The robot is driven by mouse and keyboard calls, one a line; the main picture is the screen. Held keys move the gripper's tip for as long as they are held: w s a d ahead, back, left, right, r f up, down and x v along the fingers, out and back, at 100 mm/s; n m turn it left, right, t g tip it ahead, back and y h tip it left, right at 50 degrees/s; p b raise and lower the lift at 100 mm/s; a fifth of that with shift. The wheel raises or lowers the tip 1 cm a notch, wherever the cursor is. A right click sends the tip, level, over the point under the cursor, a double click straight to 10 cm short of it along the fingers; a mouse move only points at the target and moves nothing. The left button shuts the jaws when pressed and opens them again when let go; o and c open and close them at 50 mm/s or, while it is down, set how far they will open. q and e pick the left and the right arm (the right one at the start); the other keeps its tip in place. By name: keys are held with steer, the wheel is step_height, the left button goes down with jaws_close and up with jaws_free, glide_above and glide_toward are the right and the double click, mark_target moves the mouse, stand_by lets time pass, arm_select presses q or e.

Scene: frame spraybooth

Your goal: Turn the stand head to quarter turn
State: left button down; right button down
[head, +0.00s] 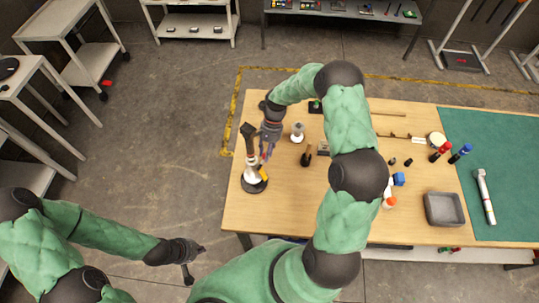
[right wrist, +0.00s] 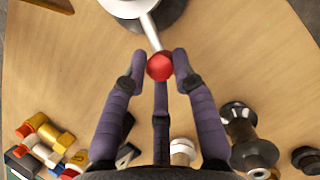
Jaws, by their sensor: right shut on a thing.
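The stand (head: 253,180) is upright near the left end of the wooden table, with a round black base, a white body and a dark upper part. In the right wrist view, its white body (right wrist: 128,6) shows at the top edge, cut off. A pale lever runs from it to a red ball knob (right wrist: 160,67). My right gripper (head: 268,150) is beside the stand; its fingers are closed around the knob in the wrist view (right wrist: 160,64). The knob is hidden in the head view. My left gripper (head: 194,264) is empty, its fingers apart, off the table's left front.
A white-topped part (head: 297,133) and a small dark tool (head: 306,157) stand right of the stand. A grey tray (head: 444,209), bottles (head: 441,151) and a green mat (head: 505,150) lie farther right. The table's front left area is clear.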

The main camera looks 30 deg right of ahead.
steer(key=shift+w+a+f+n+g+h+b, duration=0.1)
steer(key=shift+w+a+n+g+h+b, duration=0.25)
steer(key=shift+n, duration=0.4)
steer(key=shift+w+a+f+n+g+h+b, duration=0.15)
steer(key=shift+w+a+n+b, duration=0.15)
steer(key=shift+w+a+n, duration=0.35)
steer(key=shift+w+a+r+n+h+b, duration=0.1)
steer(key=shift+w+a+n+h+b, duration=0.15)
steer(key=shift+n, duration=0.4)
steer(key=shift+w+a+n+h+b, duration=0.1)
steer(key=shift+a+n+b, duration=0.2)
steer(key=shift+n, duration=0.35)
steer(key=shift+a+g, duration=0.1)
steer(key=shift+g, duration=0.3)
steer(key=c, duration=1.1)
jaws_free()
steer(key=shift+o, duration=0.3)
steer(key=shift+r, duration=0.1)
steer(key=shift+w, duration=0.15)
